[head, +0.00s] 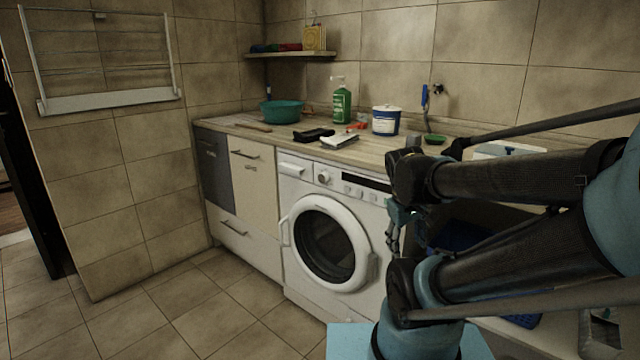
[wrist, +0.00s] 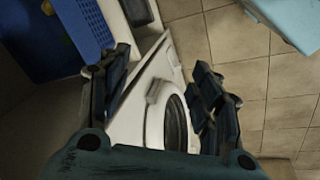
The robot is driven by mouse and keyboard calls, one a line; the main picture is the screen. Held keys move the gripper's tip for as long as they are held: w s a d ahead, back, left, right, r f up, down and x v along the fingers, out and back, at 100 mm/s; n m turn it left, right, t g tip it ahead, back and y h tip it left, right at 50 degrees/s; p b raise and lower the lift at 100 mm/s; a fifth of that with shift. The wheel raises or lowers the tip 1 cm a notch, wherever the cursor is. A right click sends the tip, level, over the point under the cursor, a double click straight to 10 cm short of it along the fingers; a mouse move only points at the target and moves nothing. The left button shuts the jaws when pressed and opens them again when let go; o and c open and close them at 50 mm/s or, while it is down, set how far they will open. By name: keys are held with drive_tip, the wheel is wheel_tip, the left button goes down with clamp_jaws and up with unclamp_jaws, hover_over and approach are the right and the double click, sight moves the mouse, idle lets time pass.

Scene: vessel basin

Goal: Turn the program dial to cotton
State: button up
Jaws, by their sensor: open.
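The white washing machine (head: 300,270) stands under the counter, with its round door (head: 325,243) shut. Its program dial (head: 323,177) is a pale round knob at the left of the front panel, beside the detergent drawer; its markings are too small to read. My gripper (head: 392,236) is in front of the machine's right side, right of the door and well apart from the dial. In the wrist view my gripper (wrist: 162,82) is open and empty, with part of the machine and door (wrist: 177,125) showing between its fingers. I cannot make out the dial there.
The wooden counter (head: 220,121) holds a teal bowl (head: 282,111), a green bottle (head: 341,104) and a white-and-blue tub (head: 385,120). A blue basket (wrist: 85,25) is near my gripper. The tiled floor (head: 190,310) before the cabinets is clear.

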drive_tip(key=w+a+r+n+t+h, duration=0.15)
drive_tip(key=w+r+n+h, duration=0.25)
drive_tip(key=w+n, duration=0.5)
drive_tip(key=n+t+h, duration=0.4)
drive_tip(key=n+t, duration=0.7)
drive_tip(key=n, duration=0.3)
approach(322, 179)
drive_tip(key=x, duration=0.8)
drive_tip(key=shift+w+d, duration=0.1)
drive_tip(key=shift+w, duration=0.2)
drive_tip(key=c, duration=1.1)
drive_tip(key=shift+o, duration=0.2)
drive_tip(key=shift+d, duration=0.15)
